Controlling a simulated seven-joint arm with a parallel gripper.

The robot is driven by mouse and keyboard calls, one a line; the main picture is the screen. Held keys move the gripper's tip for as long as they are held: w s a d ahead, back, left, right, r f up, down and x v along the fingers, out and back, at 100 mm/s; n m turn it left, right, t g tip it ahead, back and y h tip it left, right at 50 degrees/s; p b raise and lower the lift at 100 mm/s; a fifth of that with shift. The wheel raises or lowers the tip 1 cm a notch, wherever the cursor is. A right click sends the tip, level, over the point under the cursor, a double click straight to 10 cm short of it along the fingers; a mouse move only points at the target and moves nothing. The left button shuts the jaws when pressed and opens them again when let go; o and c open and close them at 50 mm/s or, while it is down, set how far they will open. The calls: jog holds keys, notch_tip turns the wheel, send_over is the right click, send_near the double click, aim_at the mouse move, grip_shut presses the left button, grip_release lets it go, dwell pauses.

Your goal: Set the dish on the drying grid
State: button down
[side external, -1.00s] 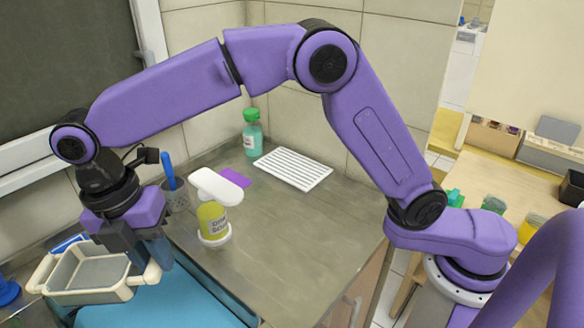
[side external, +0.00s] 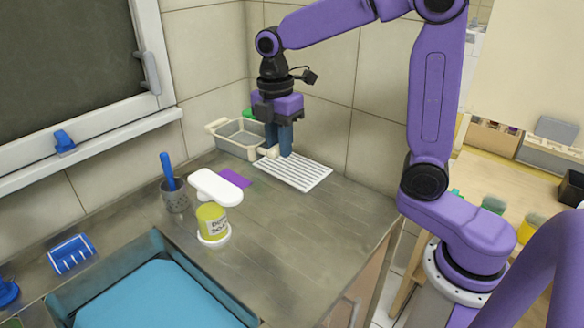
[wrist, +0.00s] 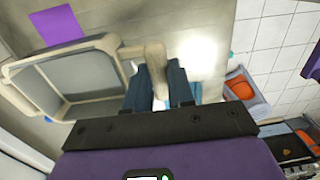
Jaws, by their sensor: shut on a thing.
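The dish is a grey rectangular basin with a beige rim and handles, seen in the side view (side external: 240,137) and large at left in the wrist view (wrist: 75,85). My gripper (side external: 279,150) is shut on one of its handles; in the wrist view the fingers (wrist: 157,88) lie either side of that handle. The dish looks roughly level and extends left of the fingers. The drying grid (side external: 304,175), a white slatted rack, lies flat at the back of the counter. My fingers hide its far left corner. I cannot tell the exact gap between dish and grid.
Behind the dish a bottle's green cap (side external: 249,114) shows. The front right counter (side external: 310,225) is clear.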

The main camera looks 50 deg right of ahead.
jog(key=s+d+f+m, duration=0.2)
jog(key=s+d+m, duration=0.45)
jog(key=d, duration=0.75)
jog(key=shift+n+t, duration=0.3)
jog(key=shift+n, duration=0.45)
jog(key=w+d+f, duration=0.1)
jog(key=w+f, duration=0.2)
jog(key=f, duration=0.2)
jog(key=w+d+f, duration=0.1)
jog(key=w+f, duration=0.3)
jog(key=w+d+f, duration=0.1)
jog(key=w+f, duration=0.3)
jog(key=f, duration=0.1)
jog(key=shift+w+d+f, duration=0.25)
jog(key=shift+d+f, duration=0.1)
jog(key=shift+w+f, duration=0.1)
jog(key=shift+f, duration=1.55)
jog(key=shift+f, duration=0.1)
jog(key=c, duration=1)
grip_release()
